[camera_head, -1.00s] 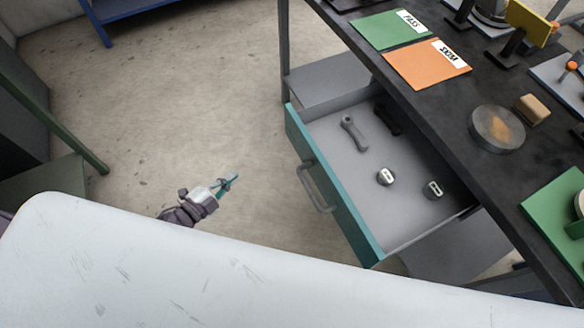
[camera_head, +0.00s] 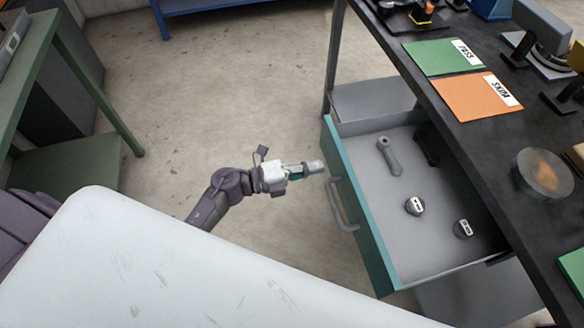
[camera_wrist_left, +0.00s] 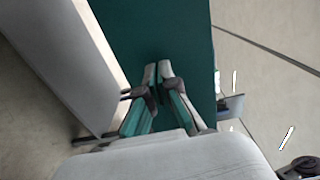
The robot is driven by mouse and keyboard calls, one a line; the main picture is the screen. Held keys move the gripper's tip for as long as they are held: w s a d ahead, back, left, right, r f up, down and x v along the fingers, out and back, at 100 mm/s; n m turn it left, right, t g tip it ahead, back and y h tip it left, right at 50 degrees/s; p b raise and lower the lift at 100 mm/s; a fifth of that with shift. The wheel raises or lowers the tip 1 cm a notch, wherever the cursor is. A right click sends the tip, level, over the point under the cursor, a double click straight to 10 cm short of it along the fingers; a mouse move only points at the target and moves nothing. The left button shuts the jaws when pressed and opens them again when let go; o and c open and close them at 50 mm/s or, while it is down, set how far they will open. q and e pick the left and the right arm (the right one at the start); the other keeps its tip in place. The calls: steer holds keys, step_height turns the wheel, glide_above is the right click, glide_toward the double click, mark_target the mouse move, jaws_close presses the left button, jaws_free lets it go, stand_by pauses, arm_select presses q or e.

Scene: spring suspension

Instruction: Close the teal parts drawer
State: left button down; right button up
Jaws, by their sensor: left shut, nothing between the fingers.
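The teal parts drawer (camera_head: 358,205) is pulled out from under the dark workbench, its teal front facing left. A grey bar handle (camera_head: 340,205) is on its front. My left gripper (camera_head: 322,166) is shut and empty, with its fingertips at or very close to the drawer front, just beyond the handle. In the left wrist view the shut fingertips (camera_wrist_left: 157,66) point at the teal front (camera_wrist_left: 155,30); I cannot tell whether they touch. My right gripper is not in view.
The drawer holds a grey link (camera_head: 389,156), a dark part (camera_head: 427,146) and two small cylinders (camera_head: 414,206). On the bench top (camera_head: 490,145) lie a green card (camera_head: 440,57), an orange card (camera_head: 470,97) and a round dish (camera_head: 541,174). Open floor (camera_head: 220,100) lies left of the drawer.

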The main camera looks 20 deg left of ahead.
arm_select(q)
steer(key=shift+x, duration=1.2)
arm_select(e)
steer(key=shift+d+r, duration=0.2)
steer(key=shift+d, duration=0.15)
